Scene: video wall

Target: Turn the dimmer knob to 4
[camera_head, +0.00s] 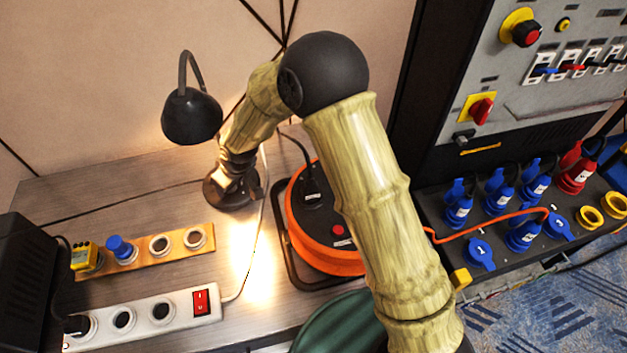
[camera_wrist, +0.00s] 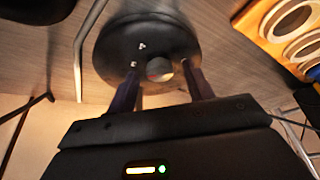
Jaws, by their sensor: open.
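The dimmer knob (camera_wrist: 158,70) is a small grey knob with a reddish mark, on a black round base (camera_wrist: 130,45) with small white marks. In the wrist view my gripper (camera_wrist: 161,90) is open, with one finger to each side of the knob. I cannot tell whether the fingers touch it. In the head view my gripper (camera_head: 238,178) points down over the black base (camera_head: 215,198) on the desk, and it hides the knob. The numbers on the dial are too small to read.
A black desk lamp (camera_head: 190,115) hangs left of my gripper. A wooden socket strip (camera_head: 180,243) and a white power strip (camera_head: 170,315) with a red switch lie in front. An orange cable reel (camera_head: 300,225) stands to the right, beside a breaker panel (camera_head: 545,80).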

